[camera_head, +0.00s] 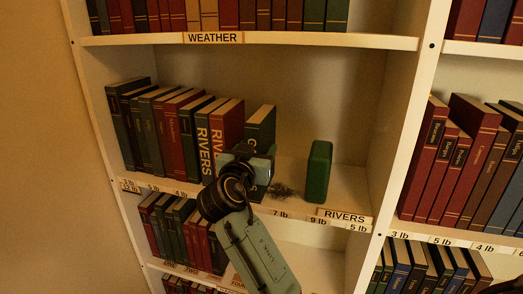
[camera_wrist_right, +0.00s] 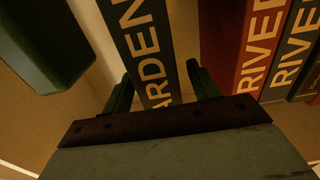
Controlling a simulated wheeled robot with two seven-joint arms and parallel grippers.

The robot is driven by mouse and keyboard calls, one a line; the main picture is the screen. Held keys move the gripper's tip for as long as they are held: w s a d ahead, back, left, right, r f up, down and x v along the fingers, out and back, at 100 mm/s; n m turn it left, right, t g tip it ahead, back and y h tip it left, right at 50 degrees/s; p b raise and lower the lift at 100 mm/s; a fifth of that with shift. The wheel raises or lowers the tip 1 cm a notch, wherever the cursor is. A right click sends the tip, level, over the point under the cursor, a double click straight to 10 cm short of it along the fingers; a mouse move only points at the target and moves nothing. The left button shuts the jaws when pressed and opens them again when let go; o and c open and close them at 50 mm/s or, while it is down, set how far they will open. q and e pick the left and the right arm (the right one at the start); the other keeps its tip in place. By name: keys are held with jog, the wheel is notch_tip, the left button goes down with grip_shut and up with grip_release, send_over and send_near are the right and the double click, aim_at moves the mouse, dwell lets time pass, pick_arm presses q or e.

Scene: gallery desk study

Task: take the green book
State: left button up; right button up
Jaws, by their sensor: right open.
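A dark green book (camera_head: 262,122) stands on the middle shelf at the right end of a row, apart from the red book beside it. In the right wrist view its spine, lettered "ARDEN" (camera_wrist_right: 143,45), lies between my fingers. My right gripper (camera_head: 255,160) is open in front of the book's lower part, and it also shows in the right wrist view (camera_wrist_right: 160,92). I cannot tell how far the fingers reach along the book's sides. The gripper hides the book's lower spine. My left gripper is not in view.
A green block (camera_head: 318,172) stands to the right, also at the upper left of the wrist view (camera_wrist_right: 45,40). A red "RIVERS" book (camera_head: 228,125) stands close on the left. A small dark heap (camera_head: 281,190) lies on the shelf. The shelf edge bears a "RIVERS" label (camera_head: 345,217).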

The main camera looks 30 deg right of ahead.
jog(key=x, duration=0.2)
jog(key=shift+w+d, duration=0.2)
jog(key=shift+d, duration=0.05)
grip_shut()
jog(key=shift+r, duration=0.15)
